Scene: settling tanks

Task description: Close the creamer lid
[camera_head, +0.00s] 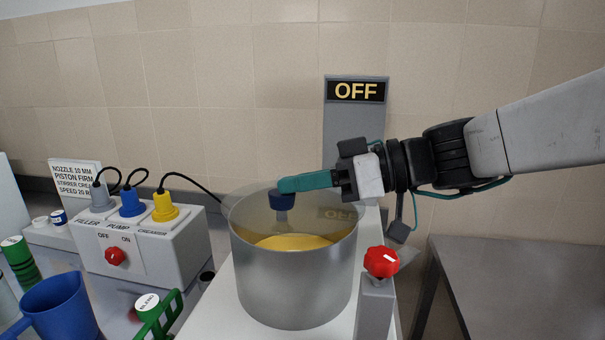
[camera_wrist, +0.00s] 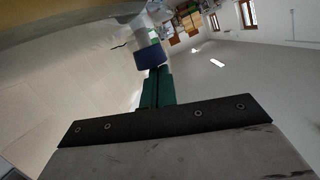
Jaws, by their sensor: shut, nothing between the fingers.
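The metal pot (camera_head: 292,285) with yellow contents (camera_head: 292,242) stands on a white base below the OFF display; it appears to be the creamer. The fingertips are over the pot, at the top of the blue piece. In the wrist view the blue piece (camera_wrist: 150,55) is just beyond the fingertips (camera_wrist: 157,72); whether they touch is unclear.
A red knob (camera_head: 382,262) on a grey post stands right of the pot. The OFF display (camera_head: 356,91) is behind. A control box (camera_head: 145,248) with plugs, a blue jug (camera_head: 62,308) and jars are at left. A grey table (camera_head: 520,285) at right is clear.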

